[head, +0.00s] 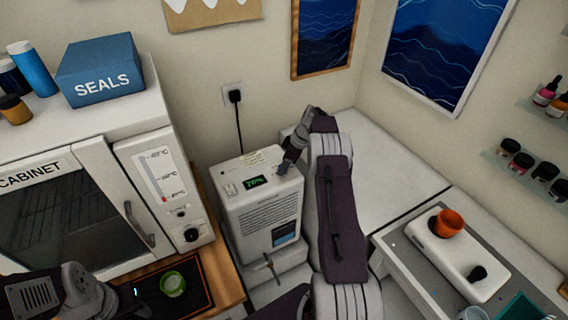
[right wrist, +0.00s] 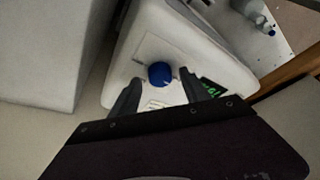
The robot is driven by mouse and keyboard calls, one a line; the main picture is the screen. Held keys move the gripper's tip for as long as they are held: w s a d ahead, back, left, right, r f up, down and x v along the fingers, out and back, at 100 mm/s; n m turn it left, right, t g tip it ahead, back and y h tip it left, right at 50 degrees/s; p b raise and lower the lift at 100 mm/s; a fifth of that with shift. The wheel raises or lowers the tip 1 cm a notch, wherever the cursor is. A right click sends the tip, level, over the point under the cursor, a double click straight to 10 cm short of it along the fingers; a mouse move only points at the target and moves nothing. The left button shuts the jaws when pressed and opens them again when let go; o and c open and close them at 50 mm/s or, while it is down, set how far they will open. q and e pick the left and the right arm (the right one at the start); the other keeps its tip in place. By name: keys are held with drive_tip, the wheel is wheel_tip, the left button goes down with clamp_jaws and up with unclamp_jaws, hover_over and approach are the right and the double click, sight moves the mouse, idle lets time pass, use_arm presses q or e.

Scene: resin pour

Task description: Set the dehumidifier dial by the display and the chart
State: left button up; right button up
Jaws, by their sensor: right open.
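The white dehumidifier (head: 262,215) stands against the wall in the head view. Its green display (head: 254,182) is lit; the digits look like a seventy-something percentage, too small to read surely. My right gripper (head: 284,168) is over the top of the dehumidifier, hiding part of it. In the right wrist view, the round blue dial (right wrist: 160,73) lies between the open fingertips of my right gripper (right wrist: 158,82); I cannot tell if they touch it. The display (right wrist: 211,88) is partly hidden there. My left arm shows at lower left, its fingers unclear. I cannot make out a chart surely.
The cabinet (head: 50,205) with a scale panel (head: 160,174) stands left of the dehumidifier. A green cup (head: 173,284) sits on a dark mat before it. A plug and cord (head: 236,97) hang behind.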

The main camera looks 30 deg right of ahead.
drive_tip(key=shift+w+a+f, duration=0.1)
drive_tip(key=shift+a+f, duration=0.05)
drive_tip(key=shift+f, duration=0.15)
drive_tip(key=shift+c, duration=0.2)
clamp_jaws()
